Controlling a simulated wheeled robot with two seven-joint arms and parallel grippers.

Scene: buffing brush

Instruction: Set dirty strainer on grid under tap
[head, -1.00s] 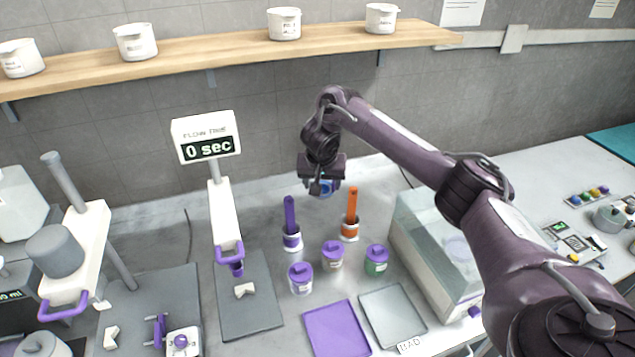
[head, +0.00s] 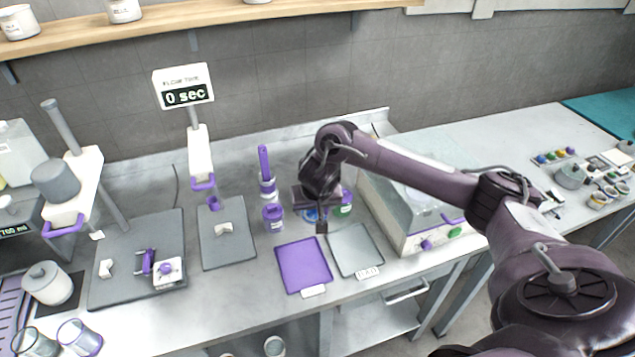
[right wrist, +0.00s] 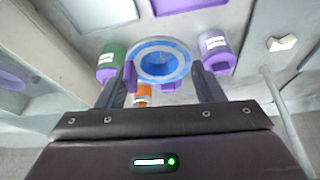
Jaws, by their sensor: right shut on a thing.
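My right gripper (head: 318,222) is shut on a round blue-rimmed strainer (right wrist: 163,62), whose ring lies between the two fingers in the right wrist view (right wrist: 165,78). In the head view only a bit of the blue strainer (head: 309,214) shows beside the gripper. It is above the bench, close to the jars and the back edges of the two flat trays. Whether the mesh is dirty cannot be told. A striped purple grid (head: 12,303) lies at the lower left edge of the head view; no tap over it can be made out. My left gripper is not in view.
A purple tray (head: 303,266) and a grey tray (head: 354,250) lie in front. A purple-lidded jar (head: 273,218), a green jar (head: 347,203) and a purple-handled brush (head: 265,165) stand nearby. A clear-topped box (head: 410,215) is right; stands on dark plates (head: 228,240) are left.

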